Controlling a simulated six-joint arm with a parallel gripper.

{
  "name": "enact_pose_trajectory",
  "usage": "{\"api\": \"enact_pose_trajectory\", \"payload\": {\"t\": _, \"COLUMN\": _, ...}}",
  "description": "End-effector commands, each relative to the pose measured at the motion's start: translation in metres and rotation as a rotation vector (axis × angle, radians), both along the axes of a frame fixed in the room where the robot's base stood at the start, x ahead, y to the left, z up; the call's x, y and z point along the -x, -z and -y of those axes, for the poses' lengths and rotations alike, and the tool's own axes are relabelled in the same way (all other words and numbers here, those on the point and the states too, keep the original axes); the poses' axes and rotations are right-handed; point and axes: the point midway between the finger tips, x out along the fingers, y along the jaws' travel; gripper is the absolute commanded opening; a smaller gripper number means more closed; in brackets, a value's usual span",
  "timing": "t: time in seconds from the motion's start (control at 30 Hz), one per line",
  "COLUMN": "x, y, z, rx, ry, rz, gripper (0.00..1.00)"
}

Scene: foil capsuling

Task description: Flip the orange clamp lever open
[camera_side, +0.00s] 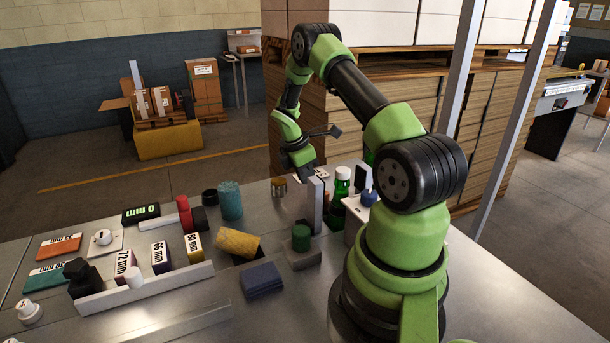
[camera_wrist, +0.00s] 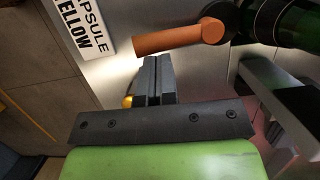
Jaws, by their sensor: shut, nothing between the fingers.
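The orange clamp lever (camera_wrist: 178,39) shows in the wrist view, lying nearly level across the picture. Its round pivot end (camera_wrist: 212,30) is at the right, beside the dark clamp ring and the green bottle (camera_wrist: 292,22). My gripper (camera_wrist: 157,62) is shut and empty, its fingertips just below the lever's middle in the picture. I cannot tell whether they touch it. In the side view my wrist is low beside the green bottle (camera_side: 342,182); the lever cannot be made out there, and a grey upright plate partly hides the area.
A white "CAPSULE YELLOW" label plate (camera_wrist: 82,25) is at the upper left of the wrist view. In the side view, the grey upright plate (camera_side: 315,204) and a green-topped cylinder (camera_side: 301,238) stand close by. Blocks and a teal cylinder (camera_side: 230,201) stand farther left.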

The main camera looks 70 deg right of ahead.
Motion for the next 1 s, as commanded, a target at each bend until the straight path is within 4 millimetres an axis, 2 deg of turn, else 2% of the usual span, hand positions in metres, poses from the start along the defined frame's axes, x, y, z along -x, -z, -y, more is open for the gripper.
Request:
{"api": "enact_pose_trajectory", "payload": {"t": 0.77, "x": 0.004, "y": 0.000, "z": 0.008, "rx": -0.001, "ry": 0.150, "rz": 0.000, "gripper": 0.00}}
{"api": "enact_pose_trajectory", "payload": {"t": 1.0, "x": 0.008, "y": 0.001, "z": 0.014, "rx": -0.001, "ry": 0.258, "rz": -0.001, "gripper": 0.00}}
